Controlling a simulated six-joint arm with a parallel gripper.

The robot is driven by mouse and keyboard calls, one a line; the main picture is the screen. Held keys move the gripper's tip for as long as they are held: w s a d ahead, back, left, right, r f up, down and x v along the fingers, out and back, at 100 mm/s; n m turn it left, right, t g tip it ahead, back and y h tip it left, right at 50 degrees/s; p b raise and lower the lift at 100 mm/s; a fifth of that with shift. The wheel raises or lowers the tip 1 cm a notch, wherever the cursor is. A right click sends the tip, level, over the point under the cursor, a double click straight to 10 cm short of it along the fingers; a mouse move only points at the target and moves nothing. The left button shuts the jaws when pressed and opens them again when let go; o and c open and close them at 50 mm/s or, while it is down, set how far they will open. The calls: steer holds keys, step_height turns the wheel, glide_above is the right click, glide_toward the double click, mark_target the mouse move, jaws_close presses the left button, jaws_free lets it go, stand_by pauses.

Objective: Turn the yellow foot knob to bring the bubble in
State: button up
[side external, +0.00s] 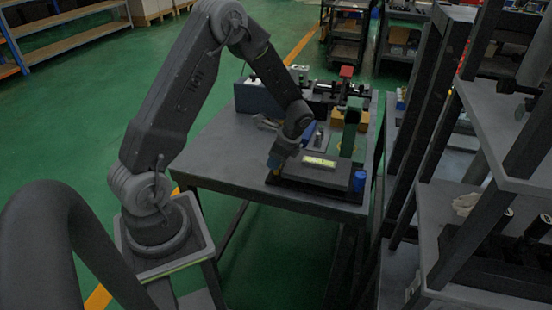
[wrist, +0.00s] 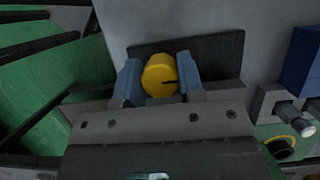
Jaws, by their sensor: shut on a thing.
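The yellow foot knob (wrist: 160,76) is round with a dark line on its face, in the upper middle of the wrist view. My gripper (wrist: 158,82) has its two blue-grey fingers on either side of the knob, shut on it. In the side view my gripper (side external: 277,160) points down at the near left corner of a dark plate (side external: 315,178), and hides most of the knob. A pale yellow-green level vial (side external: 319,161) lies on the plate. The bubble in it is too small to make out.
A blue knob (side external: 359,181) stands at the plate's right corner. Behind the plate are a green block (side external: 350,140), a red-topped part (side external: 346,72) and a blue box (side external: 256,97). The grey table (side external: 225,150) is clear to the left. Shelving stands close on the right.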

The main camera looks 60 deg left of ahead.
steer(key=shift+n+g+h, duration=0.25)
steer(key=shift+n+h, duration=0.25)
steer(key=shift+n, duration=0.9)
steer(key=shift+n+g+h, duration=0.25)
steer(key=shift+n+h, duration=0.25)
steer(key=shift+n, duration=0.9)
steer(key=o, duration=0.9)
